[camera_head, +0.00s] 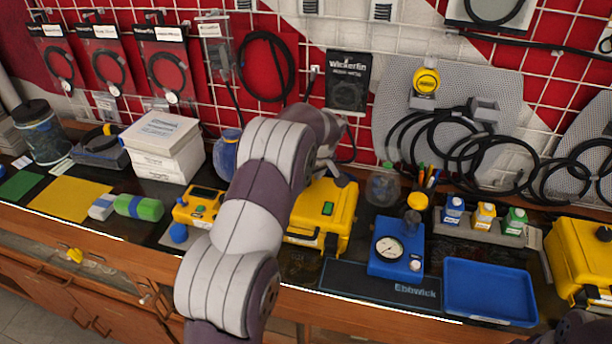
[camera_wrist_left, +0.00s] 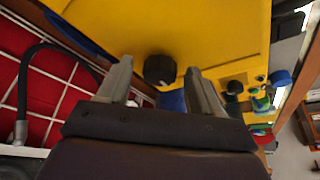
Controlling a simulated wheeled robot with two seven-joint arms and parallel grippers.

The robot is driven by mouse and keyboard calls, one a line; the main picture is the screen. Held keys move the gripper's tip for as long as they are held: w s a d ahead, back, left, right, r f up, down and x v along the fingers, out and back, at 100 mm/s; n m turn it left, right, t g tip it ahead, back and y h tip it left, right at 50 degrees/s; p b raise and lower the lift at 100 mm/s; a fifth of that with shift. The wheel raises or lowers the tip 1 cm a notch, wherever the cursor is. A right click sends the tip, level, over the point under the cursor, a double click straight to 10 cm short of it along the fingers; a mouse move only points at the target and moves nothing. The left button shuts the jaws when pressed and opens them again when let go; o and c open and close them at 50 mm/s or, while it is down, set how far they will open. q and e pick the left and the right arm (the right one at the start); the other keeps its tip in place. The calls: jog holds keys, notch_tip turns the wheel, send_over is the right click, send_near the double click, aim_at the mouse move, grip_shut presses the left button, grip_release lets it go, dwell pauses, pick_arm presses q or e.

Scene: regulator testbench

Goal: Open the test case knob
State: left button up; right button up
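The yellow test case (camera_head: 338,211) stands on the bench near the middle of the head view, partly hidden behind my left arm. In the left wrist view the yellow case wall (camera_wrist_left: 215,30) fills the top, with a round black knob (camera_wrist_left: 160,69) on it. My left gripper (camera_wrist_left: 157,80) is open, its two fingers apart, one to each side of the knob in the picture. I cannot tell whether they touch it. In the head view the left gripper and knob are hidden by the arm. My right gripper is not clearly visible.
A small yellow device (camera_head: 198,207) sits left of the case. A blue gauge unit (camera_head: 397,247), a blue tray (camera_head: 489,290) and another yellow case (camera_head: 583,262) stand to the right. A wire grid with hanging cables (camera_head: 470,140) rises behind. White boxes (camera_head: 160,147) stand at left.

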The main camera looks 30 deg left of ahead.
pick_arm(q)
jog(key=b+v, duration=0.1)
jog(key=v, duration=0.5)
jog(key=shift+w, duration=0.1)
jog(key=p+v, duration=0.3)
jog(key=v, duration=0.3)
jog(key=shift+r, duration=0.35)
jog(key=shift+d, duration=0.15)
